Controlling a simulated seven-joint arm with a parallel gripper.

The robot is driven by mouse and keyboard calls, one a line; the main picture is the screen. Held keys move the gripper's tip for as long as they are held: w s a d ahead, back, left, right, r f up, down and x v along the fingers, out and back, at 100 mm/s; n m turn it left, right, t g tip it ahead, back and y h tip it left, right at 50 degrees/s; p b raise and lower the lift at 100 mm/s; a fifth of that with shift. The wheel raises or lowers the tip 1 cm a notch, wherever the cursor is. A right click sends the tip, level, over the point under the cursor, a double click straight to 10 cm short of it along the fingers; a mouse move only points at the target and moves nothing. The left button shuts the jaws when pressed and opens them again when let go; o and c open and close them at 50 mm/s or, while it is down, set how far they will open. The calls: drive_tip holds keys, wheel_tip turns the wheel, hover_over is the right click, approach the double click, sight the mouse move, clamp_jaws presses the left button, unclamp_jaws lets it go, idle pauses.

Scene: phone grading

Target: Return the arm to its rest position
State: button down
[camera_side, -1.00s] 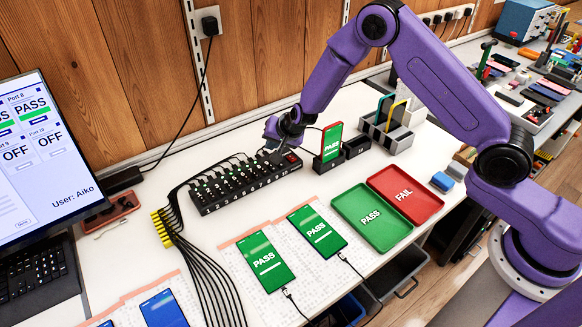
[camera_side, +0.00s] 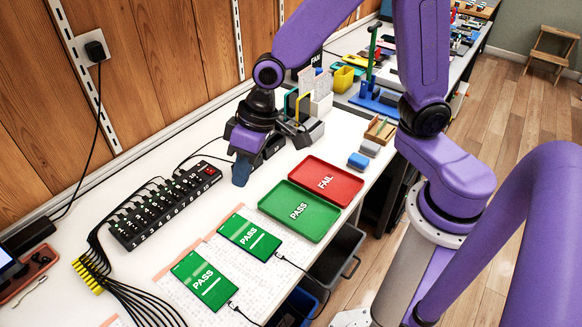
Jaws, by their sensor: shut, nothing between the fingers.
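My gripper (camera_side: 241,172) points down over the white bench, left of the red and green trays and right of the black numbered hub (camera_side: 165,205). Its fingers are shut with nothing held. My purple arm reaches in from the right, bent at its elbow.
A green PASS tray (camera_side: 298,228) and a red FAIL tray (camera_side: 345,188) lie right of the gripper. Two phones reading PASS (camera_side: 203,279) (camera_side: 250,236) lie on mats in front. Cables run from the hub.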

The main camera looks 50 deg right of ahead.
drive_tip(key=s+d+r+n+g+h, duration=0.1)
drive_tip(key=s+d+r+n+h, duration=0.2)
drive_tip(key=s+d+n, duration=0.5)
drive_tip(key=s+d+r, duration=0.1)
drive_tip(key=s+d, duration=0.5)
drive_tip(key=s, duration=0.4)
drive_tip(key=shift+s+d, duration=0.2)
drive_tip(key=shift+s, duration=0.05)
